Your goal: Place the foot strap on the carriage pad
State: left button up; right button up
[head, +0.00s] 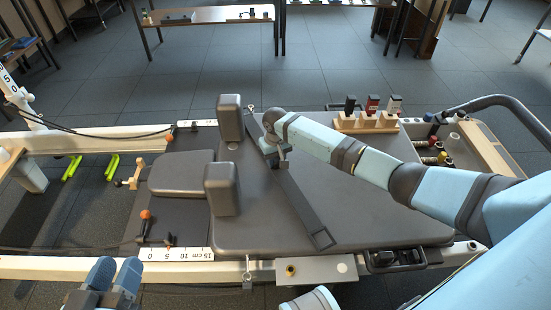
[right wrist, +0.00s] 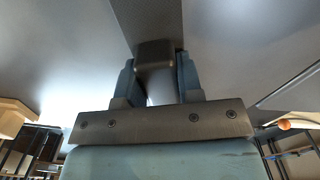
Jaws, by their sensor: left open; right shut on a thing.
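The foot strap (head: 301,204) is a long dark band with a loop at its near end. It stretches diagonally over the dark grey carriage pad (head: 375,218), right of the shoulder blocks. My right gripper (head: 275,160) is shut on the strap near its far part, low over the pad. In the right wrist view a dark piece of the strap (right wrist: 155,54) sits between the fingers of the right gripper (right wrist: 157,80). Whether the strap rests fully on the pad I cannot tell. My left gripper (head: 116,275) is open and empty at the lower left, apart from the strap.
Two upright shoulder blocks (head: 229,118) (head: 222,190) and a headrest (head: 181,174) stand at the pad's left. A wooden holder (head: 366,125) with several handled items is at the back right. Spools (head: 436,157) and a curved rail (head: 507,101) lie further right.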

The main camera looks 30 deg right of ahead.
jog(key=shift+f, duration=0.55)
jog(key=o, duration=1.2)
jog(key=shift+c, duration=0.2)
pick_arm(q)
notch_tip(320, 180, up, 9)
jog(key=t+p, duration=0.3)
jog(key=p, duration=0.3)
jog(key=shift+s+a+n+t, duration=0.2)
jog(key=shift+a+n+t, duration=0.1)
jog(key=shift+a+n, duration=0.1)
pick_arm(e)
notch_tip(320, 180, up, 14)
